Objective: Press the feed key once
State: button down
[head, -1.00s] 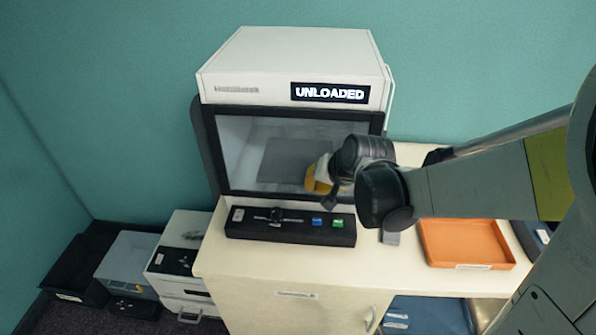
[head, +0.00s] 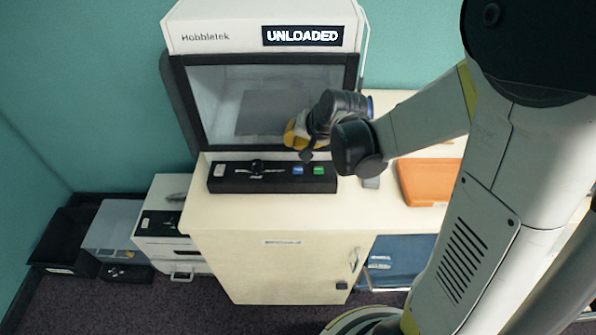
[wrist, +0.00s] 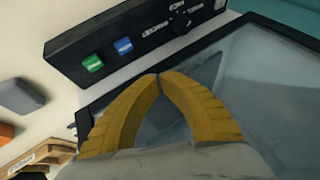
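The black control panel (head: 230,178) lies along the front of the white machine and carries a blue key (head: 298,170) and a green key (head: 319,170). I cannot read which one is the feed key. In the wrist view the blue key (wrist: 122,46) and green key (wrist: 92,63) lie beyond my fingertips, apart from them. My gripper (head: 294,136) is in front of the machine's window, a little above the keys in the picture. Its yellow fingers meet at the tips in the wrist view (wrist: 159,76), with nothing between them.
The machine's display (head: 303,36) reads "UNLOADED". A grey block (head: 371,183) lies right of the panel, and an orange tray (head: 428,182) stands further right. The counter front (head: 215,213) is clear. Boxes (head: 112,228) stand on the floor at left.

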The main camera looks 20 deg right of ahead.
aim_at(295, 167)
notch_tip(295, 167, down, 7)
jog(key=b, duration=0.5)
dwell(1.2)
jog(key=shift+f+b, duration=0.35)
jog(key=shift+b, duration=0.1)
jog(key=shift+f+b, duration=0.45)
dwell(0.5)
jog(key=shift+r, duration=0.1)
jog(key=shift+r+p, duration=0.7)
jog(key=shift+r, duration=0.15)
jog(key=shift+r+p, duration=1.95)
jog(key=shift+r, duration=0.5)
